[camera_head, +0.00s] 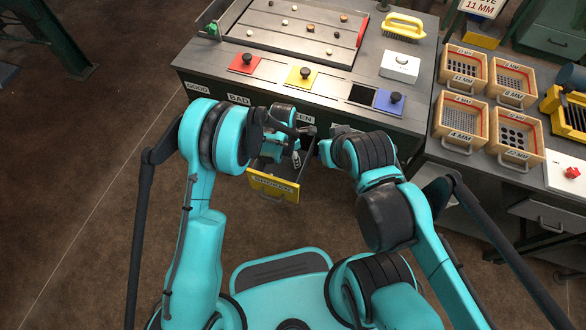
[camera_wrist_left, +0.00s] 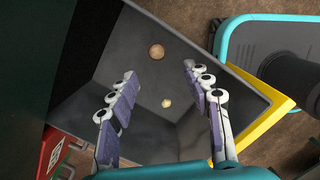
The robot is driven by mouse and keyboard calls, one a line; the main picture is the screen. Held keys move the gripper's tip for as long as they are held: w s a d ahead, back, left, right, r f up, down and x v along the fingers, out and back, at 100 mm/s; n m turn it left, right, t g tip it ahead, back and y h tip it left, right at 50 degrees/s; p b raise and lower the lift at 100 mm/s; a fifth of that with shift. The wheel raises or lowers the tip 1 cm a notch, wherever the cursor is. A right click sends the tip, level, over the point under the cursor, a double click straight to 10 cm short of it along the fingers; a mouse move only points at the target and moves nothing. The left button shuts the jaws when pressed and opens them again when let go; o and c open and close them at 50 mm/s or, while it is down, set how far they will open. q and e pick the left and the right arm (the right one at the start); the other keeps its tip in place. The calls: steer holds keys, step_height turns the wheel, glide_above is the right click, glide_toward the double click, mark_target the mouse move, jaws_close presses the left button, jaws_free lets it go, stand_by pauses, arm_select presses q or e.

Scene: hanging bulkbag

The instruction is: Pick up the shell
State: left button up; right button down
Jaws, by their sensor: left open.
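In the left wrist view, a round brown piece (camera_wrist_left: 156,51) and a smaller pale yellow piece (camera_wrist_left: 167,103) lie apart on the floor of a dark drawer (camera_wrist_left: 235,82). I cannot tell for sure which one is the shell. My left gripper (camera_wrist_left: 160,78) is open and empty over the drawer, its fingers on either side of the two pieces. In the head view, the left gripper (camera_head: 294,157) is at the open drawer with a yellow front (camera_head: 273,187), and the pieces are hidden. My right arm reaches in beside the drawer, but its fingers do not show.
The sorting table (camera_head: 300,47) above the drawer carries several small pieces, red, yellow and blue plates with black knobs, and a yellow brush (camera_head: 403,26). Wooden sieve boxes (camera_head: 515,134) stand on the right bench. The floor left of the drawer is clear.

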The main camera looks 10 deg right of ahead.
arm_select(q)
steer(key=f, duration=0.2)
steer(key=f+b, duration=0.1)
steer(key=shift+d+f, duration=0.1)
steer(key=shift+d, duration=0.15)
steer(key=f+b, duration=0.2)
steer(key=f, duration=0.1)
steer(key=d+f+b, duration=0.1)
steer(key=f, duration=0.1)
steer(key=shift+w+f, duration=0.1)
steer(key=shift+w, duration=0.25)
steer(key=shift+c, duration=0.2)
steer(key=c, duration=0.7)
